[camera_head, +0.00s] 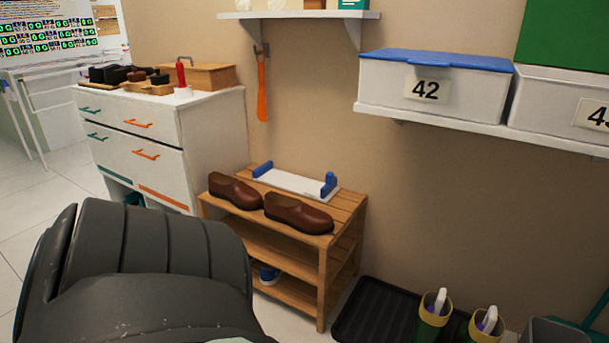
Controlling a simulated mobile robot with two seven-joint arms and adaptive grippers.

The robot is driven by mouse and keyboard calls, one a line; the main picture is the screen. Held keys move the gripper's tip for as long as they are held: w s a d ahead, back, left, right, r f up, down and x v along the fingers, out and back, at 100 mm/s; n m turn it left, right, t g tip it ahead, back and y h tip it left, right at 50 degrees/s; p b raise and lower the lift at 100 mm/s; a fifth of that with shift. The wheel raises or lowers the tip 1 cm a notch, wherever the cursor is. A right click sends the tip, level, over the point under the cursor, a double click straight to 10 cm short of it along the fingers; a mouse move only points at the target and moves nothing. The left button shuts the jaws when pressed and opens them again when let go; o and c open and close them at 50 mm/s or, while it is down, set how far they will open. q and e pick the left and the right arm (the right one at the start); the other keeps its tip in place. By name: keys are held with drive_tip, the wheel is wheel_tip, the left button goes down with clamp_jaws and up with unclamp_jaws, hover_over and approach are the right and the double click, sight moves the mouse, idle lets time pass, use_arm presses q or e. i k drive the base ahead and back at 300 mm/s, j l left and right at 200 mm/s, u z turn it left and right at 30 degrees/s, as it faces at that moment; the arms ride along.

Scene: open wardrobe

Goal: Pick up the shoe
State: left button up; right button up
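Two brown shoes stand side by side on the top shelf of a wooden slatted rack (350,212). The left shoe (235,191) and the right shoe (298,213) both lie near the rack's front edge. A blue shoe (268,274) shows partly on a lower shelf, mostly hidden. A dark grey arm part of mine fills the lower left of the view and hides the floor there. Neither of my grippers is in view.
A white holder with blue ends (295,183) lies behind the shoes. A white drawer cabinet (215,135) stands left of the rack. A black tray (375,310) with yellow-rimmed cups lies right on the floor. A wall shelf carries a white box with a blue lid (380,85). An orange shoehorn (262,90) hangs above.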

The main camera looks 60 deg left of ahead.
sight(302, 216)
drive_tip(key=u, duration=2.05)
